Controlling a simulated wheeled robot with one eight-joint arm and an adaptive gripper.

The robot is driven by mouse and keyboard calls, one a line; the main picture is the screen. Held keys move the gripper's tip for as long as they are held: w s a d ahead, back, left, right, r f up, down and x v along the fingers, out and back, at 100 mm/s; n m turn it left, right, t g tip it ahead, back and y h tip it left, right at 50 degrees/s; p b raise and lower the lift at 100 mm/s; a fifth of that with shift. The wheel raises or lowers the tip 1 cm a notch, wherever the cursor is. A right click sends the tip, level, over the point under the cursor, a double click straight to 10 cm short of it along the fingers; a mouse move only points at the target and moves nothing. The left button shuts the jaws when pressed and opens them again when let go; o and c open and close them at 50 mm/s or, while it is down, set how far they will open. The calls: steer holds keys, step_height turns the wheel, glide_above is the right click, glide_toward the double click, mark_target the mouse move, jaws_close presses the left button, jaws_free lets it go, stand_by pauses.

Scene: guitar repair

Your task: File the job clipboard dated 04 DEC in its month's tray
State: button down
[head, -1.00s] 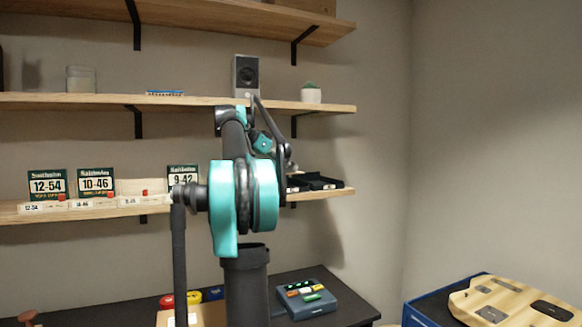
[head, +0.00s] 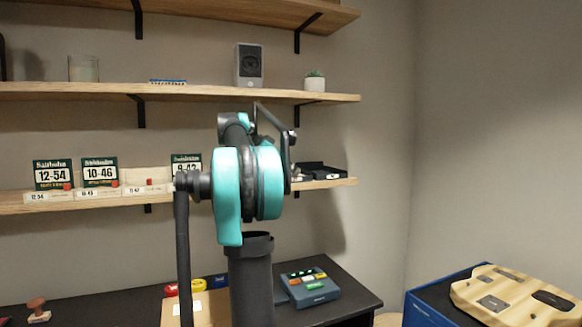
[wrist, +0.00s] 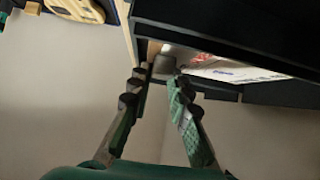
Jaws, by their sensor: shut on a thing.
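In the wrist view my gripper (wrist: 158,78) has its two green fingers closed in around a small grey and brown edge. A white sheet with red and blue print (wrist: 235,72) lies just beyond the fingertips, apparently the clipboard's paper. Its date is not readable. A dark panel or tray wall (wrist: 235,35) hides part of it. In the head view a black tray (head: 322,171) sits at the right end of the lower shelf, partly behind my arm. My gripper and the clipboard are hidden there behind my arm.
The lower shelf (head: 120,196) carries string packs (head: 53,175) at left. A speaker (head: 248,65) and a potted plant (head: 314,82) stand on the shelf above. A blue-grey device (head: 310,288) is on the dark bench. A guitar body (head: 515,295) lies at lower right.

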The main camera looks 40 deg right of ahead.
steer(key=c, duration=1.3)
jaws_free()
steer(key=shift+c, duration=0.2)
steer(key=shift+r, duration=2.5)
steer(key=s+a, duration=0.3)
steer(key=s, duration=1)
steer(key=shift+s+a, duration=0.15)
steer(key=shift+s, duration=0.2)
